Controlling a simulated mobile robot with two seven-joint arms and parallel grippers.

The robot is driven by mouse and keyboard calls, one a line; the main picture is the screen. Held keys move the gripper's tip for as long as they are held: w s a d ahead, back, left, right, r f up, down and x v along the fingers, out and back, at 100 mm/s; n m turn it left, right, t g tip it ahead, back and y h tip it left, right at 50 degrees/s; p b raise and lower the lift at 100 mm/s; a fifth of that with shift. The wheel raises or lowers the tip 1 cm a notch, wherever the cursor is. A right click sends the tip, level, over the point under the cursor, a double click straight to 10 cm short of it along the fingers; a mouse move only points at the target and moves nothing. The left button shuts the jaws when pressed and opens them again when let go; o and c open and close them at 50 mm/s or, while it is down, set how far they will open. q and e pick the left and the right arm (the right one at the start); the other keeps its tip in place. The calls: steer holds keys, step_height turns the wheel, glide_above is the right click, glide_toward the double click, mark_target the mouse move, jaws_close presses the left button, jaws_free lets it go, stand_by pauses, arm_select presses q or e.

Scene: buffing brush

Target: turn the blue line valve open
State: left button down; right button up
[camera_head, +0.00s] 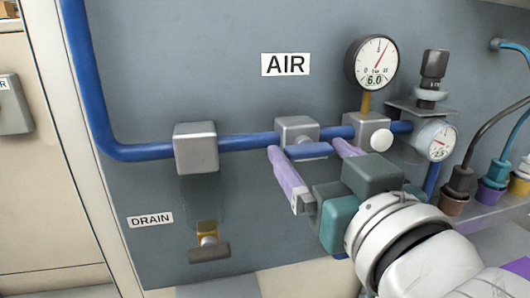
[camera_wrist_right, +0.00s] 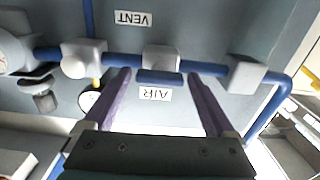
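The blue line (camera_head: 120,152) runs across the grey panel under the AIR label (camera_head: 286,64). Its valve (camera_head: 297,130) is a grey block with a blue bar handle (camera_head: 308,151) lying roughly along the pipe. The handle also shows in the right wrist view (camera_wrist_right: 160,77). My right gripper (camera_head: 308,148) is open, with one purple finger at each side of the handle. In the wrist view gaps show between the fingers and the handle, so it is not clamped. How far the fingertips are from the panel is hard to tell. My left gripper is not in view.
A grey block (camera_head: 196,148) sits on the pipe to the left. A dial gauge (camera_head: 372,62) reading 6.0 and a smaller gauge (camera_head: 436,139) are at the right. A drain handle (camera_head: 208,251) sticks out below. A VENT label (camera_wrist_right: 133,18) shows in the wrist view.

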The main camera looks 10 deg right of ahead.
steer(key=shift+o, duration=0.5)
steer(key=shift+s, duration=0.1)
steer(key=s+b, duration=0.2)
steer(key=s, duration=0.7)
steer(key=shift+s+d, duration=0.2)
steer(key=shift+s, duration=0.2)
